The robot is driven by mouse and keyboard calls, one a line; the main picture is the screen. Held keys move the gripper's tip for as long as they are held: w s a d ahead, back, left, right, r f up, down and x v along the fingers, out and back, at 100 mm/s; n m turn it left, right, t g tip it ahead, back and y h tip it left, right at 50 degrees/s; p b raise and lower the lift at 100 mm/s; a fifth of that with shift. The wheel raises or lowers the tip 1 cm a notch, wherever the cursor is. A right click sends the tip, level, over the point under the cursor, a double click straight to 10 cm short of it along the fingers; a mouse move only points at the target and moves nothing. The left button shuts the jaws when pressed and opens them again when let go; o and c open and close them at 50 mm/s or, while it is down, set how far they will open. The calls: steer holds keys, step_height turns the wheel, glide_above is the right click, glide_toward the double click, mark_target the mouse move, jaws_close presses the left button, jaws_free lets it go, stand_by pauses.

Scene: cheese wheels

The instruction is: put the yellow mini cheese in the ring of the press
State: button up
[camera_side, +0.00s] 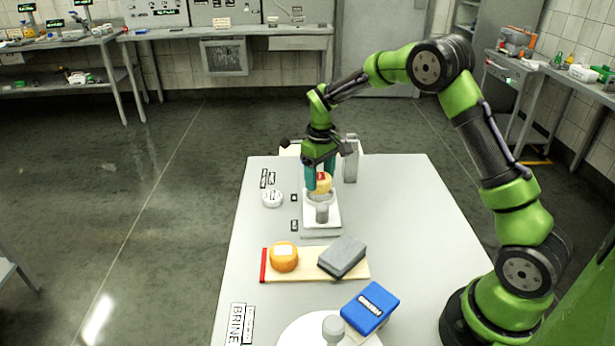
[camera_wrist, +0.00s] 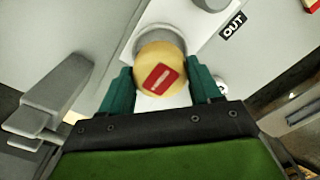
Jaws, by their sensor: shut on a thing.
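The yellow mini cheese (camera_side: 324,183), with a red label on top, is between the teal fingers of my gripper (camera_side: 320,178). In the wrist view the cheese (camera_wrist: 150,57) sits between both fingertips (camera_wrist: 161,88), which touch its sides. The ring of the press (camera_side: 315,197) is a grey round cup on a white base (camera_side: 332,222). The cheese is at or just above the ring; I cannot tell whether its underside is inside. In the wrist view the ring (camera_wrist: 160,34) shows behind the cheese, which hides much of it.
A wooden board (camera_side: 300,270) with an orange cheese (camera_side: 284,258) and a grey block (camera_side: 342,256) lies nearer the camera. A white round piece (camera_side: 272,198) lies left of the press. The table's right side is clear.

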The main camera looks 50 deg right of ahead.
mark_target(320, 177)
steer(key=shift+f, duration=1.3)
steer(key=shift+f, duration=0.15)
steer(key=o, duration=1.1)
step_height(320, 177, up, 11)
steer(key=shift+r, duration=0.1)
steer(key=s+a+r+m+t, duration=0.25)
steer(key=s+a+r, duration=0.45)
steer(key=s+r, duration=0.35)
steer(key=shift+s+a+f+m+t+y, duration=0.1)
steer(key=shift+s+a+m+t+y, duration=0.45)
steer(key=shift+s, duration=1.8)
steer(key=shift+s+a+f+n+t+y, duration=0.15)
steer(key=shift+s+a+t, duration=0.9)
steer(key=shift+s, duration=1.35)
steer(key=shift+s+a+f+m+t+y, duration=0.1)
steer(key=shift+s+a+m+t+y, duration=0.5)
steer(key=shift+s, duration=1.75)
